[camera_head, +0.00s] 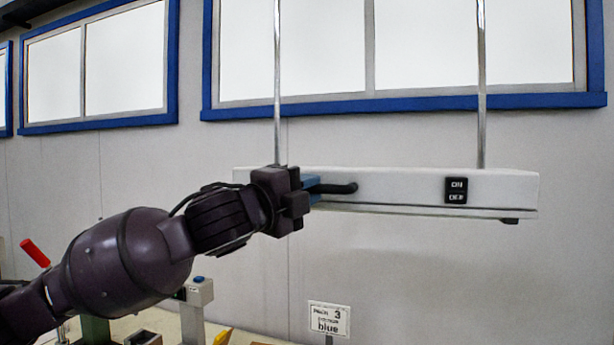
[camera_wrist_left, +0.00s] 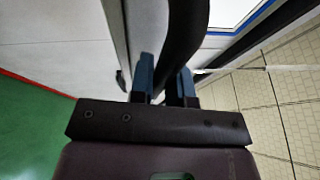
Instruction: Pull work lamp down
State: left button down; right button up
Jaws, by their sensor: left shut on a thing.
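The work lamp (camera_head: 410,189) is a long white box hanging from two thin metal rods in the head view. It has a black ON/OFF switch (camera_head: 456,190) on its front and a black handle (camera_head: 338,188) toward its left end. My left gripper (camera_head: 312,188) is shut on the handle, with its blue fingers at the handle's left part. In the left wrist view the black handle (camera_wrist_left: 187,40) runs between the two blue fingers, and the white lamp body shows beside it. My right gripper is in neither view.
Blue-framed windows (camera_head: 400,104) are on the wall behind the lamp. Below stand a small sign reading "blue" (camera_head: 329,318), a grey post with a blue button (camera_head: 198,292) and a red-handled lever (camera_head: 35,252). The space directly under the lamp looks free.

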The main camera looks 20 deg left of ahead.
pick_arm(q)
notch_tip(320, 180, down, 26)
jog(key=b, duration=0.8)
jog(key=c, duration=1.1)
grip_release()
jog(key=shift+r, duration=0.1)
jog(key=v, duration=1)
jog(key=shift+s+a, duration=0.2)
jog(key=shift+s, duration=0.2)
